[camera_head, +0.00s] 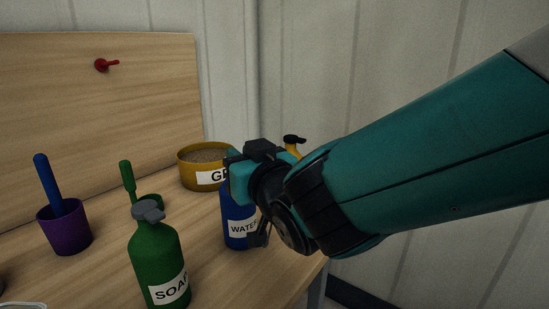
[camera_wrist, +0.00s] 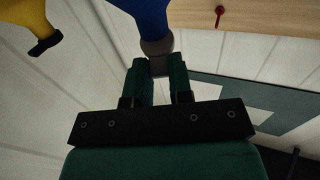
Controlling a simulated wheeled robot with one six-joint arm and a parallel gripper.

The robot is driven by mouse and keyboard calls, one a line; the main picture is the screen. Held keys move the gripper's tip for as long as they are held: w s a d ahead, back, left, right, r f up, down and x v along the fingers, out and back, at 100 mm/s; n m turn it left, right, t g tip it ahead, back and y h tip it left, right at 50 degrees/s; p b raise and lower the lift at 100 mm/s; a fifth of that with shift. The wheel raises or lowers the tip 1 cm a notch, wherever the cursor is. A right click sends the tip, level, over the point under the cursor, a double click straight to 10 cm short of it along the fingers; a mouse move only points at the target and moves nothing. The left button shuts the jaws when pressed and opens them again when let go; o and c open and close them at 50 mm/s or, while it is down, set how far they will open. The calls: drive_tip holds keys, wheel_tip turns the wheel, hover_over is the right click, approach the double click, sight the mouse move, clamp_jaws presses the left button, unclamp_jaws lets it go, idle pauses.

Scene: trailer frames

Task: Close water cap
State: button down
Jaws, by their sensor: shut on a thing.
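The blue water bottle (camera_head: 238,208) stands upright on the wooden bench, with a white WATER label facing me. My gripper (camera_head: 240,178) is at its top and hides the cap in the head view. In the wrist view, the bottle's blue body (camera_wrist: 152,16) runs down to a grey cap (camera_wrist: 157,46). The two teal fingers of my gripper (camera_wrist: 159,69) are shut on this grey cap, one on each side. Whether the cap sits fully down on the bottle cannot be told.
A green soap bottle (camera_head: 153,252), a purple cup (camera_head: 66,233) with a blue handle, a green brush (camera_head: 128,178) and a yellow bowl (camera_head: 186,174) stand on the bench. A yellow bottle (camera_head: 293,147) is partly hidden behind my arm. A red knob (camera_head: 101,65) is on the backboard.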

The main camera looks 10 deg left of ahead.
drive_tip(key=b, duration=0.2)
drive_tip(key=t+y+b, duration=0.1)
drive_tip(key=b, duration=0.2)
drive_tip(key=shift+s+d+f, duration=0.1)
drive_tip(key=shift+s+f, duration=0.05)
drive_tip(key=shift+f, duration=0.2)
drive_tip(key=c, duration=1)
unclamp_jaws()
drive_tip(key=b+v, duration=0.6)
drive_tip(key=v, duration=1.1)
